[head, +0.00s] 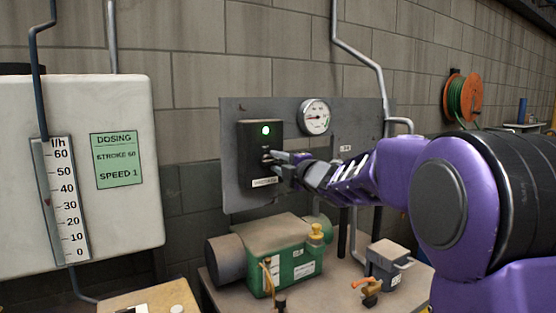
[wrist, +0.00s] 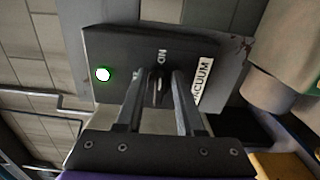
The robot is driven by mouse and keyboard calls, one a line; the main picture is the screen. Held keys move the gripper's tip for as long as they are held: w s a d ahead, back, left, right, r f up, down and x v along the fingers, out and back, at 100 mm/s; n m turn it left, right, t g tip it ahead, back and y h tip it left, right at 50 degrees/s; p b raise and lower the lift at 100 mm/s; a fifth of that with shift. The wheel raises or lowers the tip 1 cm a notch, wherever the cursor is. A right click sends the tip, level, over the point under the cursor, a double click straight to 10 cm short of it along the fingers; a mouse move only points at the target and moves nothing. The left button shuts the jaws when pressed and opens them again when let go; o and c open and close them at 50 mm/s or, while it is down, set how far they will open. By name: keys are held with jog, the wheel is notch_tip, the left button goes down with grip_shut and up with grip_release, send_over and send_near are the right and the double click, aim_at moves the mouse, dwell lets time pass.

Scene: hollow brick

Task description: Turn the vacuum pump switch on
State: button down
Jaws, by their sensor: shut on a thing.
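The vacuum pump switch box (head: 260,134) is black and fixed to a grey wall panel, with a lit green lamp (head: 266,130) near its top. In the wrist view the box (wrist: 120,50) fills the middle, with the green lamp (wrist: 103,74) lit, the word ON near the switch and a VACUUM label (wrist: 202,80). My gripper (head: 274,161) is at the front of the box. In the wrist view its two fingers (wrist: 160,88) are on either side of the small switch lever, shut on it. The lever is mostly hidden between the fingers.
A round gauge (head: 315,117) sits on the panel (head: 235,112), right of the box. Below stand a green pump (head: 285,250) and a grey box with an orange-handled valve (head: 385,262) on a bench. A white tank (head: 115,220) with a level scale is at left.

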jog(key=shift+m, duration=0.3)
jog(key=c, duration=0.6)
grip_release()
jog(key=shift+s, duration=0.1)
